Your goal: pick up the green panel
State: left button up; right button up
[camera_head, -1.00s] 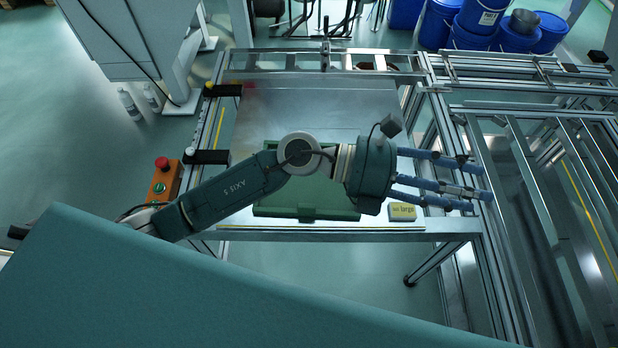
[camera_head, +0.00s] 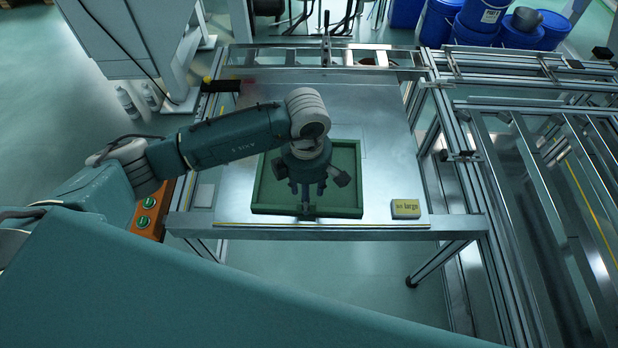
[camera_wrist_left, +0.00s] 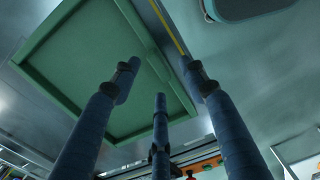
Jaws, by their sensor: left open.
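The green panel (camera_head: 340,195) lies flat on the metal table near its front edge. It is a shallow square with a raised rim. My left gripper (camera_head: 306,200) points down over the panel's front part and hides some of it in the head view. In the left wrist view the panel (camera_wrist_left: 85,65) fills the upper left, with the open fingers of my left gripper (camera_wrist_left: 160,95) spread apart in front of it. Nothing is between the fingers. I cannot tell the exact gap to the rim. My right gripper is not seen.
The metal table (camera_head: 385,130) is clear behind the panel. A small yellow-labelled block (camera_head: 405,209) sits right of the panel. An orange button box (camera_head: 148,212) is at the table's left side. Aluminium rails (camera_head: 530,150) stand to the right, and blue drums (camera_head: 480,22) at the back.

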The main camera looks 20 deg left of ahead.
pick_arm(q)
jog(key=f+b, duration=0.2)
jog(key=f, duration=0.1)
jog(key=f+b, duration=0.1)
jog(key=f, duration=0.1)
jog(key=shift+w+a+f, duration=0.1)
jog(key=shift+w, duration=0.25)
jog(key=shift+c, duration=0.2)
grip_shut()
